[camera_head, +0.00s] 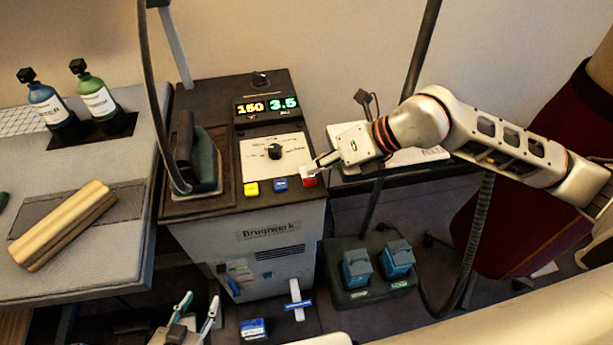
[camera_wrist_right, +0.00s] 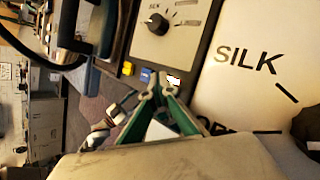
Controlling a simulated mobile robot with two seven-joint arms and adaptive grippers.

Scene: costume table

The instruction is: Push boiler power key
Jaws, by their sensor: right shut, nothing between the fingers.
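The boiler (camera_head: 270,255) stands in the middle, with a yellow key (camera_head: 251,189), a blue key (camera_head: 280,184) and a red key (camera_head: 309,182) along its front top edge. My right gripper (camera_head: 314,168) is shut and empty, its tips at the red key. In the right wrist view the tips (camera_wrist_right: 166,86) meet right beside the red key (camera_wrist_right: 174,79) and partly cover it; I cannot tell whether they touch it. The blue key (camera_wrist_right: 147,75) and yellow key (camera_wrist_right: 128,68) lie left of the tips. My left gripper (camera_head: 199,303) is open, low in front of the boiler.
An iron (camera_head: 203,160) rests on the boiler's left side, beside the dial (camera_head: 275,151) and lit display (camera_head: 267,106). A padded board (camera_head: 90,255) with bottles is at left. A pedal unit (camera_head: 376,270) stands on the floor at right.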

